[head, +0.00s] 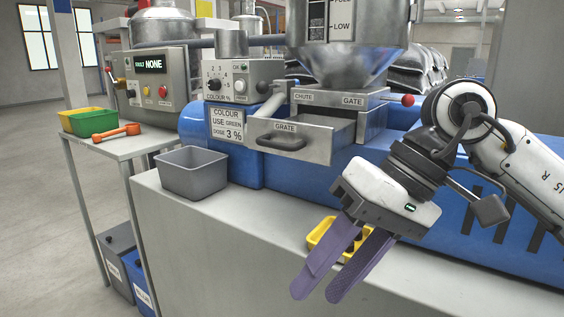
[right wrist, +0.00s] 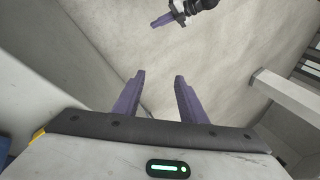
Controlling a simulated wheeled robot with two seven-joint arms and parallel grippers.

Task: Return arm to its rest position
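My right arm comes in from the right in the head view. Its gripper (head: 318,292) hangs over the front edge of the grey bench, fingers pointing down and left. The two purple fingers are apart with nothing between them. The right wrist view also shows these fingers (right wrist: 160,77) apart and empty above the pale floor. Another gripper with purple fingers, which appears to be my left one (right wrist: 162,20), shows small at the top of that view. Its opening cannot be made out. The left arm is not in the head view.
A yellow tray (head: 316,238) with dark pieces sits behind the right fingers, partly hidden. A grey bin (head: 191,176) stands on the bench (head: 200,225). The machine's grate drawer (head: 300,140) juts out. A side table holds an orange tool (head: 117,132) and green bin (head: 88,122).

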